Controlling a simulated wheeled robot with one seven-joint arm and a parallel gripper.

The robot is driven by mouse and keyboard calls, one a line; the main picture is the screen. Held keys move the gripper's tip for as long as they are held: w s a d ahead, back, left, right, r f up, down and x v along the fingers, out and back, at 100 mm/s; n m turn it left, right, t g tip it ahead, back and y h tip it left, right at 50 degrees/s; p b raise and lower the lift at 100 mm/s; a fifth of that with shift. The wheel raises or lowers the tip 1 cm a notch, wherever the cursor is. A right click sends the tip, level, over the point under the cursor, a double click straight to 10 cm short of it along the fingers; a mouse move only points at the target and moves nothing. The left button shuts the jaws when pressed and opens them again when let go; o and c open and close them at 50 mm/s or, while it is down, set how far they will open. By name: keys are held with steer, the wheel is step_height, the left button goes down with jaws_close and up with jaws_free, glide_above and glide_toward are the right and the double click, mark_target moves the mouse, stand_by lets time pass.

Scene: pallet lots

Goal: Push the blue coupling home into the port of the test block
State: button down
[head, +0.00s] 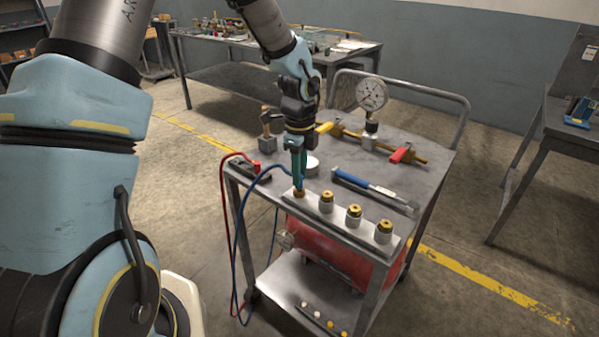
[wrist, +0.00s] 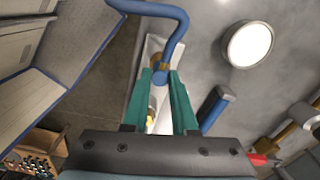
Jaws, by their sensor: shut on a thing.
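My gripper (head: 299,176) has green fingers and points down over the left end of the test block (head: 338,224) on the cart. It is shut on the blue coupling (wrist: 159,77), which carries the blue hose (wrist: 177,38). In the head view the fingers mostly hide the coupling. Its lower end is at the leftmost brass port (head: 299,192). It looks upright, over or in that port; I cannot tell how deep it sits. The other brass-topped ports (head: 354,212) on the block are empty.
A round pale disc (head: 311,166) is close behind my gripper. A pressure gauge (head: 371,95) and red-handled valve pipe stand farther back. Red and blue hoses hang at the cart's left edge. A red tank (head: 330,250) sits below.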

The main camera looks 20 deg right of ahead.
steer(key=shift+f, duration=0.5)
steer(key=c, duration=0.6)
jaws_free()
steer(key=shift+b, duration=0.3)
step_height(320, 180, up, 11)
steer(key=shift+f+b, duration=0.1)
steer(key=shift+b, duration=0.5)
